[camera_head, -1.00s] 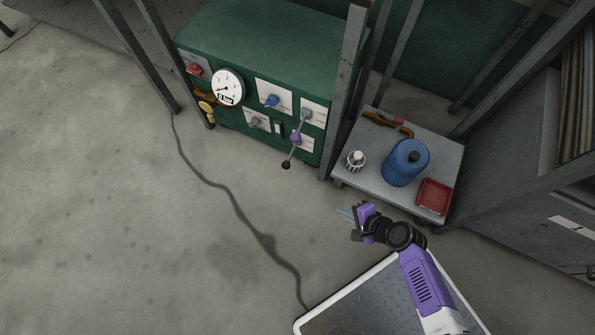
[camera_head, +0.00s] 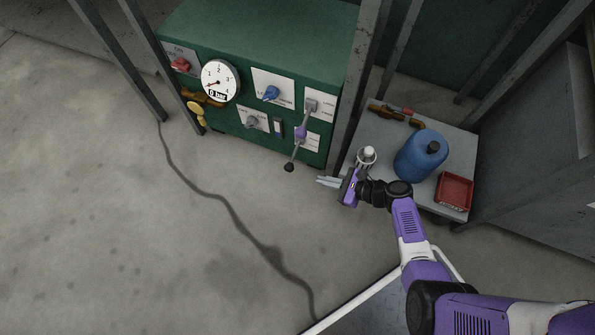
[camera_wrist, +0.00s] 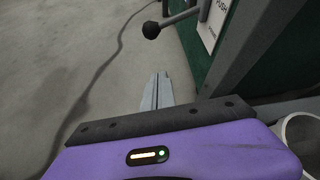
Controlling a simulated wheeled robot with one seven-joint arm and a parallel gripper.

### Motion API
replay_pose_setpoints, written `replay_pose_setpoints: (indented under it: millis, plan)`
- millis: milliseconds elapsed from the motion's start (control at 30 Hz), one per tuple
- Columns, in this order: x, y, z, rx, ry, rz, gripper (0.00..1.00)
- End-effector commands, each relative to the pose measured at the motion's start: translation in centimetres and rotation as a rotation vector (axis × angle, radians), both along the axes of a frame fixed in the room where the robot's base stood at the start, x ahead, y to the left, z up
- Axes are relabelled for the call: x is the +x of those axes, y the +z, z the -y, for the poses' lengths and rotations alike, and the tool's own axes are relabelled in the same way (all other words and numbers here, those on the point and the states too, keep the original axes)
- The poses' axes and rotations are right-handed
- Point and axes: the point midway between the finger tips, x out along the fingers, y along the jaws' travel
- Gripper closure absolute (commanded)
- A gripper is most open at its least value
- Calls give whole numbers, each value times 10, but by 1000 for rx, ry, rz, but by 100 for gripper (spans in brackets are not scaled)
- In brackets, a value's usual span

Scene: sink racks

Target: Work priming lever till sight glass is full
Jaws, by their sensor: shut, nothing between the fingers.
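The priming lever (camera_head: 294,149) hangs from the right part of the green machine's front (camera_head: 231,123), a grey rod with a purple collar and a black ball knob (camera_head: 289,167) at its lower end. The lever's lower end and knob also show at the top of the wrist view (camera_wrist: 152,29). A small narrow dark window, perhaps the sight glass (camera_head: 278,128), sits left of the lever; its level is too small to tell. My gripper (camera_head: 321,181) is shut and empty, right of and slightly below the knob, apart from it.
A pressure gauge (camera_head: 220,82) reads 0 bar. A blue knob (camera_head: 271,93), red switch (camera_head: 181,65) and yellow handle (camera_head: 196,108) are on the machine. A grey post (camera_head: 352,90) separates it from a cart (camera_head: 388,134) with a blue jug (camera_head: 420,155) and red tray (camera_head: 455,190).

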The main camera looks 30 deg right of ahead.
Motion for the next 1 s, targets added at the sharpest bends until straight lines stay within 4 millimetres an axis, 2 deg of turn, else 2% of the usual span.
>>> replay_pose_setpoints:
  millis: [267, 700, 733, 800, 1000]
  plan:
    - [12, -11, -8, -2, 5, 1, 100]
    - [74, -56, -46, -3, 6, 1, 100]
    - [77, -54, -47, -4, 5, 1, 100]
    - [75, -36, -48, -5, 2, 2, 100]
    - [76, -18, -53, -5, 4, 1, 100]
